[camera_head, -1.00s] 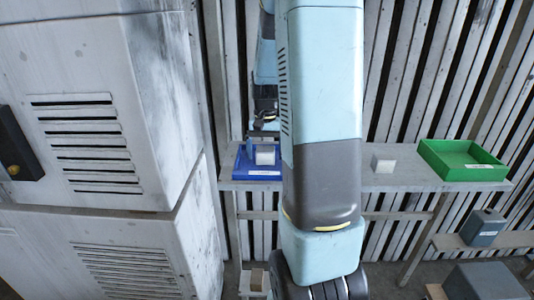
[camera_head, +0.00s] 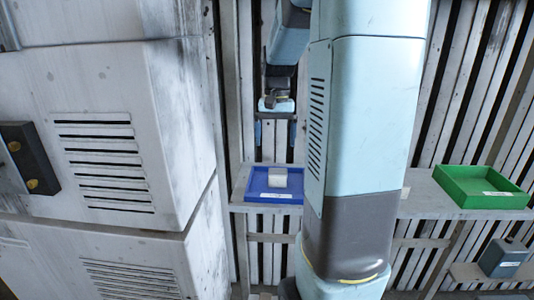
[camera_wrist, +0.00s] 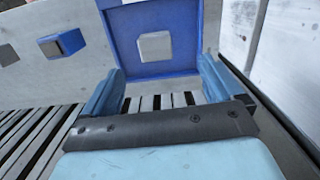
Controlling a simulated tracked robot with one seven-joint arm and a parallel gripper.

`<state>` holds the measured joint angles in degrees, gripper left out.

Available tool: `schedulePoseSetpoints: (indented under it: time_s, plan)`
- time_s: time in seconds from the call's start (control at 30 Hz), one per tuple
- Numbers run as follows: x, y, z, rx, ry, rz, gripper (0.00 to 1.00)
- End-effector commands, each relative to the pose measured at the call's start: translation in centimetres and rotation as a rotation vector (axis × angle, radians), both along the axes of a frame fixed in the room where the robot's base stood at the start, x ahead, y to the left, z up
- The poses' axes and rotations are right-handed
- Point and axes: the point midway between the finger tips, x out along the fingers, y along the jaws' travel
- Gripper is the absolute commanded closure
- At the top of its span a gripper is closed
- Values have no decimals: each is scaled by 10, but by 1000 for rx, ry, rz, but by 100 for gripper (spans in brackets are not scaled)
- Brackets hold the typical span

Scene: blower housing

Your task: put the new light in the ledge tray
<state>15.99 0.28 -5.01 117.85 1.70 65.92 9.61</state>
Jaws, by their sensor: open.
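A pale block, apparently the light (camera_head: 278,178), sits inside the blue tray (camera_head: 262,194) on the ledge, near the tray's back. In the wrist view the same block (camera_wrist: 155,46) rests on the floor of the blue tray (camera_wrist: 125,28), clear of its walls. My gripper (camera_head: 275,134) is above the tray, open and empty, with its fingers pointing down. In the wrist view my gripper's two fingers (camera_wrist: 161,80) are spread apart, with nothing between them, and the block lies beyond their tips.
A green tray (camera_head: 480,190) stands on the ledge at the right. In the wrist view, a small block with blue sides (camera_wrist: 62,43) stands left of the blue tray. My arm hides the ledge's middle. A grey machine housing (camera_head: 100,110) is close on the left.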

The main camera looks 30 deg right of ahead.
Motion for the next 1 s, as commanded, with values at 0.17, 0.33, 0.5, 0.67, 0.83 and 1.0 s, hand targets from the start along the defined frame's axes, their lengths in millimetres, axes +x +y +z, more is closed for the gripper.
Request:
schedulePoseSetpoints:
  time_s: [0.17, 0.33, 0.5, 0.67, 0.83, 1.0]
  plan:
    - [-29, 39, 26, -28, -99, 99, 6]
    - [-59, 72, 43, -57, -194, 193, 6]
    - [-92, 101, 54, -85, -289, 286, 6]
    - [-124, 124, 59, -113, -378, 371, 6]
    - [-155, 144, 59, -141, -468, 455, 6]
    - [-176, 150, 56, -160, -526, 509, 6]
